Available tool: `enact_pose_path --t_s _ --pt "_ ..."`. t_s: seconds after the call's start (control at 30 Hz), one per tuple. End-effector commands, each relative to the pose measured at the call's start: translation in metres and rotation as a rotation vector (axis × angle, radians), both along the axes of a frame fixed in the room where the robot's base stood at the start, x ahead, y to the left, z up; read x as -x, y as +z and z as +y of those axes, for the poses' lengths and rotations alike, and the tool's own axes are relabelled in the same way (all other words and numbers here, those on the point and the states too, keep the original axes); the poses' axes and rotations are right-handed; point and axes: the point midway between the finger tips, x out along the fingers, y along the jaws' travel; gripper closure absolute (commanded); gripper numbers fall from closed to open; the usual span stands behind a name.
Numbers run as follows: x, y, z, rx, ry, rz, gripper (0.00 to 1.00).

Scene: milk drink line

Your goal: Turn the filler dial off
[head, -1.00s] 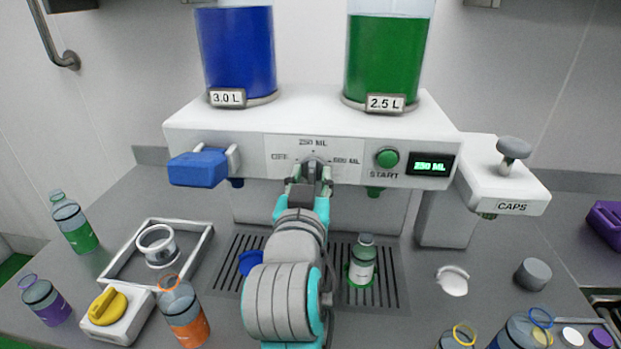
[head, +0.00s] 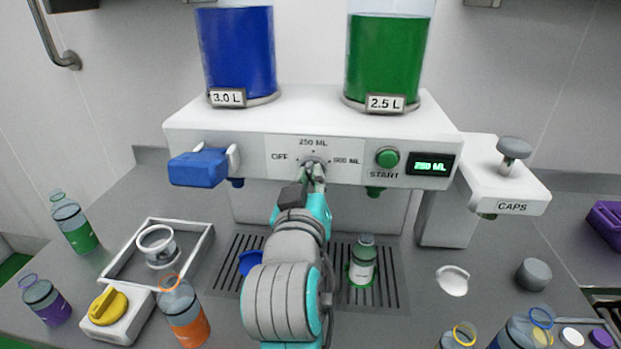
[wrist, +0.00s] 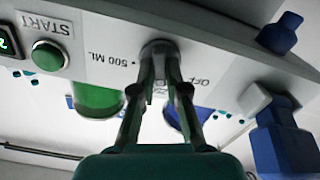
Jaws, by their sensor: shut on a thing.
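The filler dial (head: 313,163) is a small grey knob on the front panel of the white filler (head: 222,135), with the marks OFF, 250 ML and 500 ML around it. It also shows in the wrist view (wrist: 158,47), partly covered by the fingers. My gripper (head: 314,180) is shut on the dial, one finger on each side, as the wrist view (wrist: 159,62) shows. The display (head: 431,165) reads 250 ML. The dial's pointer is hard to make out behind the fingers.
A green START button (head: 388,157) sits right of the dial, and a blue lever (head: 198,169) sits left. A bottle with green liquid (head: 362,262) stands on the drip grate below, right of my arm. Several bottles stand along the counter.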

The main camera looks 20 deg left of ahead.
Motion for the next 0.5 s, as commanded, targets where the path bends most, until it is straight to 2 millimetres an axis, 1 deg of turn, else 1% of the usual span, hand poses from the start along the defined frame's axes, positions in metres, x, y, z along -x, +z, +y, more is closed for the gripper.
enact_pose_path --t_s 0.5 --pt "0.0004 -0.0012 0.0014 0.452 0.001 -0.129 1.0"
